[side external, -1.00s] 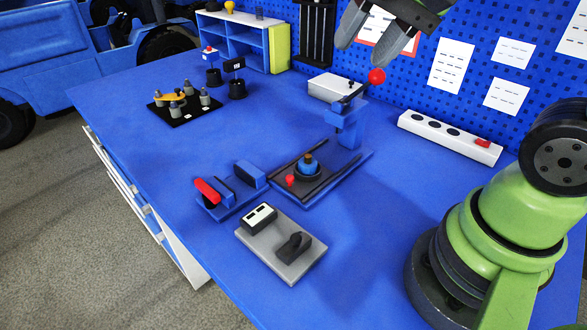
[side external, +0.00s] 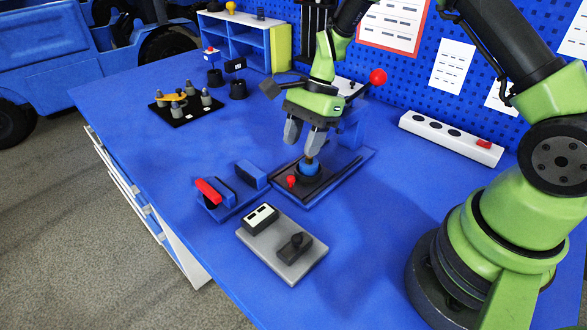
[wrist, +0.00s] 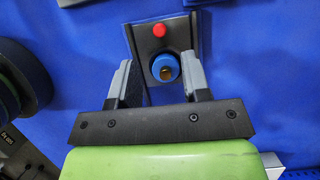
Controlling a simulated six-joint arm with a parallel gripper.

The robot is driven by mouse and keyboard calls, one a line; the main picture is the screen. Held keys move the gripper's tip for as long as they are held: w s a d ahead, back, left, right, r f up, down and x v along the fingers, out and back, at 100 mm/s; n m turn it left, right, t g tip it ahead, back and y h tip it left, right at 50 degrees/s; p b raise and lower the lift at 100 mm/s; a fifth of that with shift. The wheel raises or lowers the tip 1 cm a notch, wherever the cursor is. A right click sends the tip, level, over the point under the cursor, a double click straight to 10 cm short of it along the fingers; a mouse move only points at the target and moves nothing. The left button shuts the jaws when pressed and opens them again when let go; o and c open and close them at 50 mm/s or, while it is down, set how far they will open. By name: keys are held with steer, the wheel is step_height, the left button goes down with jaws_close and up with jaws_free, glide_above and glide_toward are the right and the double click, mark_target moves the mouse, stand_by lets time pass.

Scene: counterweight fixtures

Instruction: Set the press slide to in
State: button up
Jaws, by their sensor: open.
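The press is a blue base (side external: 347,174) with a dark slide (side external: 317,187) between two rails and a blue upright at its back. A blue round part with a brass top (side external: 309,167) sits on the slide, and a red knob (side external: 291,181) stands at the slide's front end. In the wrist view the blue part (wrist: 165,67) and red knob (wrist: 159,31) show beyond the fingers. My gripper (side external: 302,144) is open and empty, pointing down just above the blue part. In the wrist view its fingers (wrist: 160,82) lie apart on either side. My gripper partly hides the upright.
A red-handled blue fixture (side external: 208,192) stands left of the press. A grey box with a black knob (side external: 283,245) is in front. A plate with several grey posts (side external: 181,117) is at the left. A white power strip (side external: 450,137) lies right.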

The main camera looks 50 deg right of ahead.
mark_target(292, 177)
steer(key=x, duration=0.6)
steer(key=shift+a+f, duration=0.2)
steer(key=shift+f, duration=0.05)
jaws_close()
